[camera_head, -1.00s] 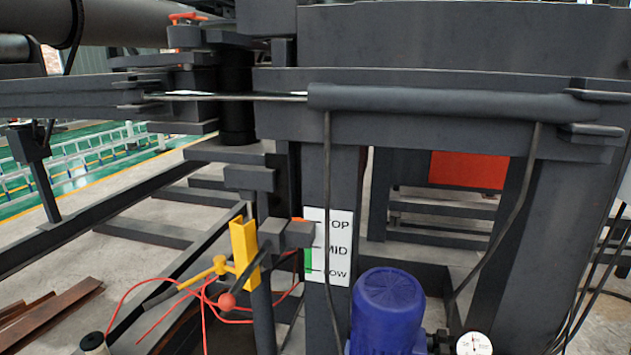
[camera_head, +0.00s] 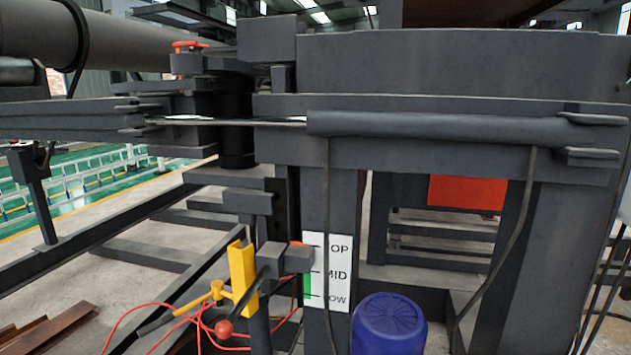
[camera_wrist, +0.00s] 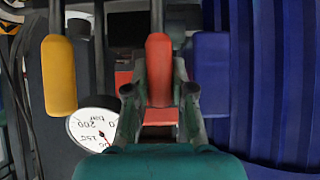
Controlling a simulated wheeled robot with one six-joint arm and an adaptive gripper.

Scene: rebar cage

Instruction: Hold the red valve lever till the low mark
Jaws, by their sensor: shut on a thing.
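The red valve lever (camera_wrist: 158,68) stands in the middle of the wrist view. My gripper (camera_wrist: 158,90) has one finger on each side of it and is shut on it. The exact contact is partly hidden by the fingers. The level plate (camera_head: 338,283) in the head view is white with TOP, MID and LOW marks, its left edge partly covered. A grey block with an orange edge (camera_head: 295,258) sits beside it, between the TOP and MID marks. A green strip (camera_head: 307,284) shows below. My gripper and the valve lever do not show in the head view.
A yellow lever (camera_wrist: 58,75) stands left of the red one and a blue lever (camera_wrist: 210,75) right. A pressure gauge (camera_wrist: 95,125) is at lower left. A ribbed blue motor (camera_wrist: 285,80) fills the right side. A red ball knob (camera_head: 224,328) is near the yellow bracket (camera_head: 243,280).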

